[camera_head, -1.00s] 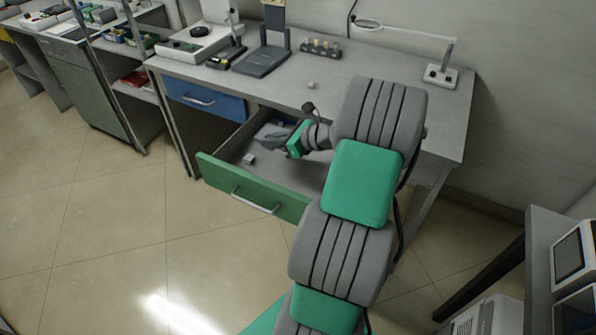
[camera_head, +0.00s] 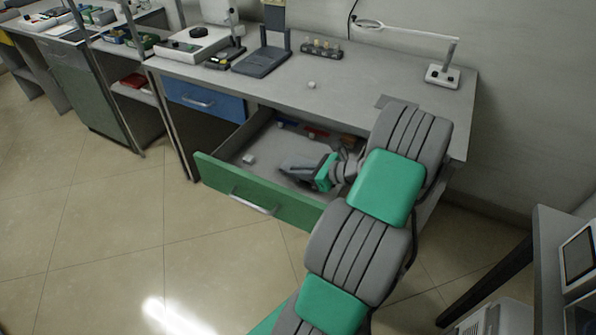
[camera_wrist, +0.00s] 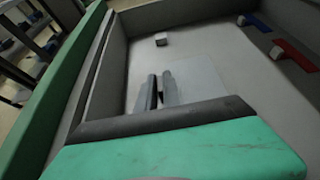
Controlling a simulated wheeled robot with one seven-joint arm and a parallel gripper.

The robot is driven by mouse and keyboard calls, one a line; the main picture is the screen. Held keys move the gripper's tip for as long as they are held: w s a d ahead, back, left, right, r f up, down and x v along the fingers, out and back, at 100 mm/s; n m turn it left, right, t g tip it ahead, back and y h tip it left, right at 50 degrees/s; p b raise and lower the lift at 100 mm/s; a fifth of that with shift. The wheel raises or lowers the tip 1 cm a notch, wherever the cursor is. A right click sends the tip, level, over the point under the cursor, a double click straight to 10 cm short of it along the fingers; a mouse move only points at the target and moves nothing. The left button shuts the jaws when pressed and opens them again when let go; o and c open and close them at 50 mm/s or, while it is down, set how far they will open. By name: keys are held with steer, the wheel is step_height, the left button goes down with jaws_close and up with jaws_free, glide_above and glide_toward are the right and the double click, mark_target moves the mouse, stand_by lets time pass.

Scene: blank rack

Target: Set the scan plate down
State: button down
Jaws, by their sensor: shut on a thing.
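My gripper (camera_head: 287,171) is low inside the open drawer, in the head view. In the wrist view its two dark fingers (camera_wrist: 158,91) are close together, shut on the scan plate (camera_wrist: 203,80). The plate is a thin, pale grey sheet that stretches out from the fingertips over the drawer floor and nearly matches it in colour. I cannot tell whether it touches the floor. In the head view the plate is hard to make out beside the gripper.
The green-fronted drawer (camera_head: 232,186) stands open under the grey desk (camera_head: 330,98). A small white block (camera_wrist: 161,39) lies on the drawer floor. A red piece (camera_wrist: 292,54) and a blue piece (camera_wrist: 255,21) lie along its right side. A grey flat patch (camera_head: 383,101) shows on the desktop.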

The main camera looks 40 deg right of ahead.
steer(key=shift+f, duration=0.45)
steer(key=c, duration=1.5)
jaws_free()
steer(key=shift+r, duration=0.1)
steer(key=shift+r, duration=0.35)
steer(key=p+v, duration=0.2)
steer(key=v, duration=1)
steer(key=shift+r, duration=0.15)
